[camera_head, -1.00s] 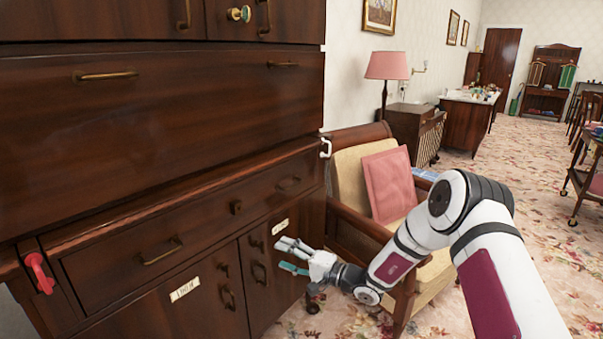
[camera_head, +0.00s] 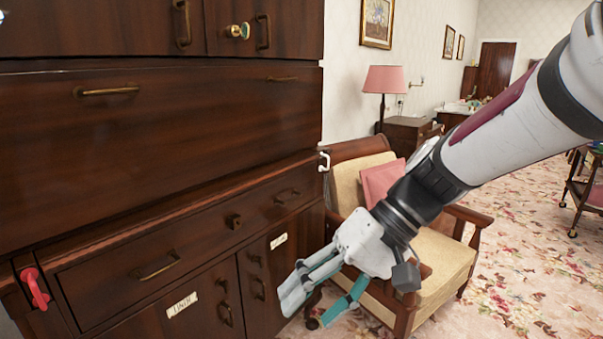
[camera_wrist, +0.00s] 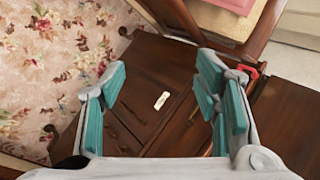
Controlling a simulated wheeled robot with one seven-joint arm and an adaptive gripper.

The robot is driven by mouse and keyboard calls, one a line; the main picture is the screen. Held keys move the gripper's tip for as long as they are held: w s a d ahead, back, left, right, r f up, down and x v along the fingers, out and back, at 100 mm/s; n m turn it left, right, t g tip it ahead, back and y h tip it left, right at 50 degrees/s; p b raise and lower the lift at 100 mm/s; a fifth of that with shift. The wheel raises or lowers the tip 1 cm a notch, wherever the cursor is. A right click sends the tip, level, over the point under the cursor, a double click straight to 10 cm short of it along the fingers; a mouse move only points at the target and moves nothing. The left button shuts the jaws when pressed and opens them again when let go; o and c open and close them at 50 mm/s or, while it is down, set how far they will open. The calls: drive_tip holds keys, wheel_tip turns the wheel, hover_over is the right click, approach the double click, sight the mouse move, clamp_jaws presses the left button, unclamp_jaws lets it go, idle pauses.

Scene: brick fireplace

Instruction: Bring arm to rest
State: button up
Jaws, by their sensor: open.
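My gripper (camera_head: 318,300) is open and empty, with teal pads on its fingers. In the head view it hangs low in front of the right end of the dark wooden cabinet (camera_head: 150,160), beside the armchair. My arm reaches down to it from the upper right. In the wrist view my gripper (camera_wrist: 160,100) has its two fingers spread wide apart, with nothing between them but the view of the cabinet doors (camera_wrist: 150,75) and a white label (camera_wrist: 161,101) beyond.
An armchair (camera_head: 445,262) with a pink cushion (camera_head: 380,180) stands close behind my gripper. A red hook (camera_head: 34,289) and a white hook (camera_head: 324,161) are on the cabinet. A pink lamp (camera_head: 385,79) stands behind. The flowered carpet (camera_head: 520,240) at right is mostly clear.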

drive_tip(key=s+d+m+t+h, duration=0.3)
drive_tip(key=s+d+h, duration=0.5)
drive_tip(key=s+d, duration=0.95)
wheel_tip(320, 180, up, 16)
drive_tip(key=t+p, duration=0.3)
drive_tip(key=p, duration=1.1)
drive_tip(key=shift+a+f, duration=0.15)
drive_tip(key=shift+s, duration=0.1)
